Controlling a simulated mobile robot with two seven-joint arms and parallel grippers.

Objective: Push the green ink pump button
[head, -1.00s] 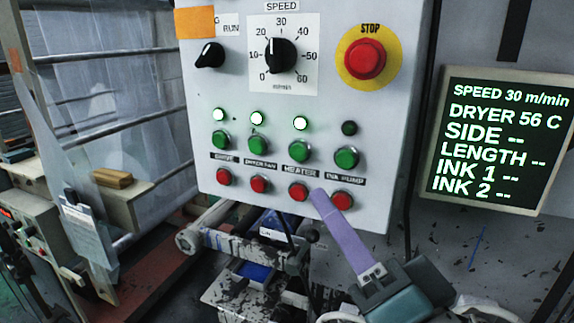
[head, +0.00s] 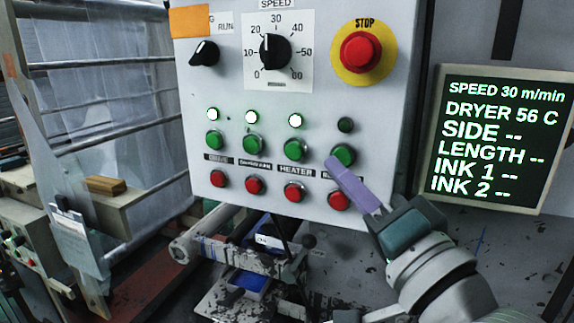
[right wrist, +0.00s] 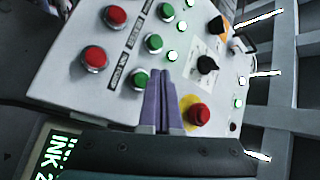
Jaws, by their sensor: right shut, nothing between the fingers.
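The green ink pump button (head: 343,154) is at the right end of the green row on the white control panel (head: 240,105). It also shows in the right wrist view (right wrist: 141,79). The dark lamp (head: 346,125) above it is unlit. My right gripper (head: 334,163) is shut and empty, its long purple fingers pointing up at the panel. In the head view its tips overlap the lower left edge of the green button. In the right wrist view the fingertips (right wrist: 161,72) appear beside the button; I cannot tell whether they touch. My left gripper is not in view.
The red button (head: 338,200) sits below the ink pump label, which the fingers partly cover. Other green buttons (head: 295,150) lie to the left under lit lamps. The red stop button (head: 361,52) is above. A screen (head: 500,140) stands at the right.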

